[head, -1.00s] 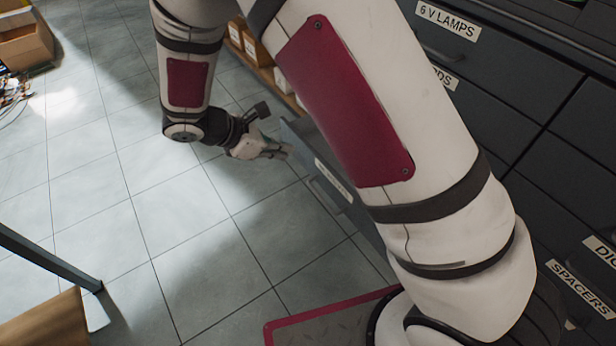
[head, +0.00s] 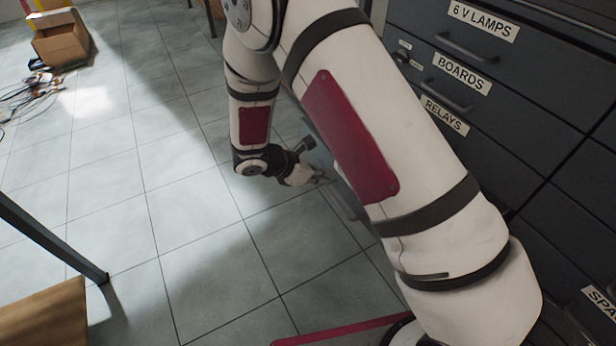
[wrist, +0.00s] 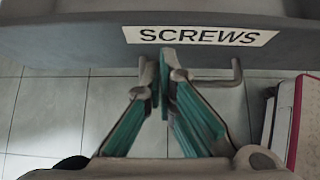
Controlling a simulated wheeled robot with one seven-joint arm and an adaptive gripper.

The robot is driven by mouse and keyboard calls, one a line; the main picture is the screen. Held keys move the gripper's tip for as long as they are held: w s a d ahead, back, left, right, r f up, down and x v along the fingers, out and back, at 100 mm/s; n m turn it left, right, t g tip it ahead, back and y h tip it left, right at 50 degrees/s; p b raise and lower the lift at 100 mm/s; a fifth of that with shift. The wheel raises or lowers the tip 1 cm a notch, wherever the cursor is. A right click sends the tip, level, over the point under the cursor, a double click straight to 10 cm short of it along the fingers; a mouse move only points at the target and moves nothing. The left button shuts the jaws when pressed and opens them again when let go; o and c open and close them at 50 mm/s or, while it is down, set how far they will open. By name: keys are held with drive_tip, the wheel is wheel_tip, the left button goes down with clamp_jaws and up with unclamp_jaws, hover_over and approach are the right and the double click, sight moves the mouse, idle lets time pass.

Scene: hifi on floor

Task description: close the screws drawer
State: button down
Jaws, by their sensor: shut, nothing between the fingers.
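The screws drawer (wrist: 80,40) has a grey front with a white SCREWS label (wrist: 200,36), seen across the top of the wrist view. A bent bar handle (wrist: 237,75) juts from the front, right of my fingers. My gripper (wrist: 166,60) is shut and empty, its fingertips at the lower part of the front just below the label; I cannot tell whether they touch. In the head view my gripper (head: 324,178) is beside the drawer's front (head: 318,150), which stands out from the cabinet. My arm hides most of the drawer there.
The dark cabinet (head: 530,90) fills the right, with shut drawers labelled 6 V LAMPS, BOARDS and RELAYS. Tiled floor (head: 190,230) is free to the left. Cardboard boxes (head: 60,40) and loose cables (head: 30,95) lie at the far left. A table leg (head: 50,238) stands at the lower left.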

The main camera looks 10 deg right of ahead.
drive_tip(key=shift+w+d, duration=0.2)
drive_tip(key=shift+d, duration=0.4)
drive_tip(key=shift+w+d, duration=0.15)
drive_tip(key=shift+d, duration=0.45)
drive_tip(key=shift+r, duration=0.1)
drive_tip(key=w+d+b, duration=0.1)
drive_tip(key=w+d, duration=0.3)
drive_tip(key=d, duration=0.7)
drive_tip(key=w+d+b, duration=0.1)
drive_tip(key=w+d, duration=0.2)
drive_tip(key=d, duration=0.9)
drive_tip(key=shift+w+d, duration=0.2)
drive_tip(key=shift+w, duration=0.15)
